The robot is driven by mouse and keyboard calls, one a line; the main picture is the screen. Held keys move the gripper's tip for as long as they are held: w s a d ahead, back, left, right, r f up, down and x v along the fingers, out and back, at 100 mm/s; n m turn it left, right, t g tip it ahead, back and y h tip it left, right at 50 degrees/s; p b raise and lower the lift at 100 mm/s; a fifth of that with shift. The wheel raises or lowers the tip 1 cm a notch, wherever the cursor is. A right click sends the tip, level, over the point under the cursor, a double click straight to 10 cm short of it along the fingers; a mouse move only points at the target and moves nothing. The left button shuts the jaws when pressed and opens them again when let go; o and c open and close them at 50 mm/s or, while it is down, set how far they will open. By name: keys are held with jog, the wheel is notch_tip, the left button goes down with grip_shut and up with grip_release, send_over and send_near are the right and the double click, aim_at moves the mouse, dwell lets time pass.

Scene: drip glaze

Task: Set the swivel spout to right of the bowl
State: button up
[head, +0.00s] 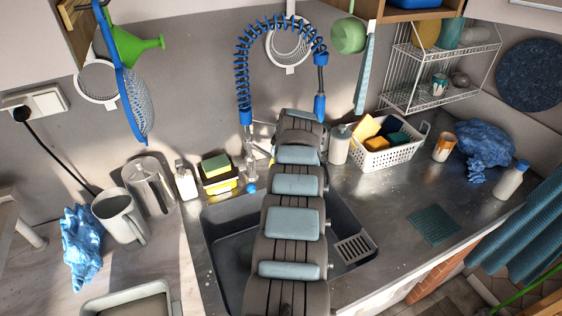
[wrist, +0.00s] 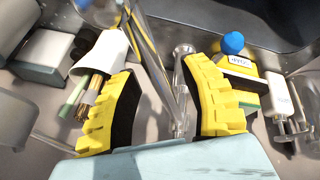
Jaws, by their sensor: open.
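In the wrist view, the shiny metal swivel spout (wrist: 150,52) runs at a slant from the upper left down between the yellow-padded fingers of my gripper (wrist: 160,75). The fingers are open, one on each side of the metal pipes; whether either touches cannot be told. A blue knob (wrist: 232,43) is just beyond the right finger. In the head view, the dark sink bowl (head: 218,235) sits in the counter, partly covered by my arm. My arm hides my gripper and most of the spout there; some chrome tap parts (head: 248,162) show left of it.
A blue coiled hose (head: 243,80) arches above the sink. Sponges (head: 217,172) and a soap bottle (head: 186,182) stand left of the tap. A bottle (head: 339,145) and a white basket (head: 388,152) stand to the right. Bare counter (head: 375,205) lies right of the bowl.

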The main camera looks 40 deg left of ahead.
jog(key=shift+d+r, duration=0.1)
jog(key=shift+d+r, duration=0.3)
jog(key=shift+r, duration=0.35)
jog(key=v, duration=1)
jog(key=shift+s, duration=0.2)
jog(key=shift+r, duration=0.1)
